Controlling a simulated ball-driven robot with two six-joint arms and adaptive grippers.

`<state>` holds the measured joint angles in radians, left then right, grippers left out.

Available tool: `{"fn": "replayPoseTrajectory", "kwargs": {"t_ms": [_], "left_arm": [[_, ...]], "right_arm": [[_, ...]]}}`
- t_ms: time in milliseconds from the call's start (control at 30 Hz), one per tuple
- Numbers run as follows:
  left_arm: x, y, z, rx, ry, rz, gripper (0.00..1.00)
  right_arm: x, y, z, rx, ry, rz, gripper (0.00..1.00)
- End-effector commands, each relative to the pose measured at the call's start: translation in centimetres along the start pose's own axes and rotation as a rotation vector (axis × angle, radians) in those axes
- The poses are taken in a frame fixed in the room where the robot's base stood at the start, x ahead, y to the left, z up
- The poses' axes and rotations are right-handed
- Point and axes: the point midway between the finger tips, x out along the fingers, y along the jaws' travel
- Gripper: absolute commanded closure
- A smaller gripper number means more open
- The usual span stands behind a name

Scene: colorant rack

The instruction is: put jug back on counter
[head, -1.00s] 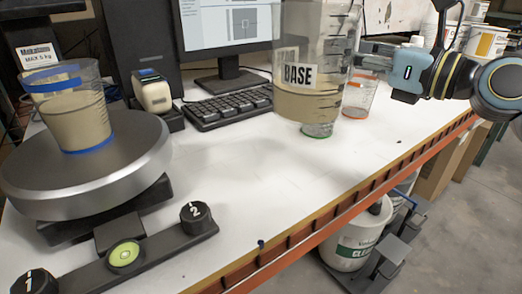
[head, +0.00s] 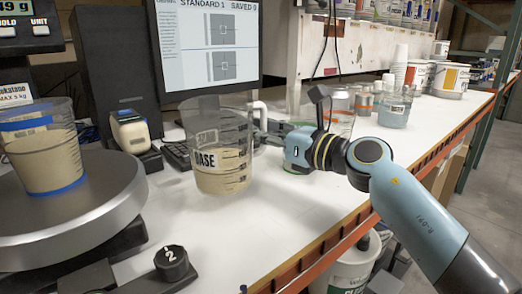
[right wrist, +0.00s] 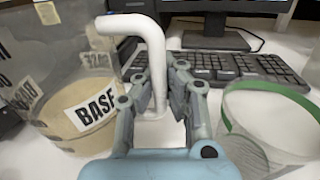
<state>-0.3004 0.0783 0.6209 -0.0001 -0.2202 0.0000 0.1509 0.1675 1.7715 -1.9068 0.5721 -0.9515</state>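The jug (head: 222,174) is large, clear and labelled BASE, with beige liquid low inside. It is upright at the counter (head: 290,220), right of the scale; I cannot tell whether its bottom fully rests there. It also shows at the left of the right wrist view (right wrist: 75,80). Its white hooked handle (right wrist: 153,42) points toward my right gripper (head: 278,138). In the right wrist view my right gripper (right wrist: 164,88) has its fingers close on both sides of the handle's downward part, shut on it. My left gripper is not in view.
A smaller cup (head: 42,160) of beige liquid stands on the round scale (head: 90,205) at left. A keyboard (right wrist: 235,68) and monitor (head: 208,50) are behind the jug. A clear green-rimmed cup (right wrist: 262,125) is right of the gripper.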

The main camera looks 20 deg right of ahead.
Motion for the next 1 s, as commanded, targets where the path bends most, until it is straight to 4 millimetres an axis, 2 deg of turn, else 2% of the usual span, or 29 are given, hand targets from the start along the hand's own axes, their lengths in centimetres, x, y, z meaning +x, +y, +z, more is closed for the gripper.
{"fn": "replayPoseTrajectory", "kwargs": {"t_ms": [33, 200, 600, 667, 833, 1000], "left_arm": [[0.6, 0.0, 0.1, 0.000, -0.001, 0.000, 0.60], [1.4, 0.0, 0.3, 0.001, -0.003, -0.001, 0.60], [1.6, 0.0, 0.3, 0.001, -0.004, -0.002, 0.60], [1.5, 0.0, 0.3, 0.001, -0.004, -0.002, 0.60], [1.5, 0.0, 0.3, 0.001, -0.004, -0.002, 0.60], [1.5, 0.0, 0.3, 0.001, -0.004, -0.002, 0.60]], "right_arm": [[-0.1, 0.0, -1.3, 0.006, 0.002, -0.001, 1.00], [-0.1, -0.1, -3.2, 0.004, 0.001, -0.001, 1.00], [-0.1, -0.1, -3.6, 0.003, 0.000, -0.001, 1.00], [-0.1, -0.1, -3.6, 0.001, 0.002, -0.001, 0.94], [-0.1, -0.1, -3.6, 0.001, 0.002, -0.001, 0.72], [-0.1, -0.1, -3.6, 0.001, 0.002, -0.001, 0.71]]}}
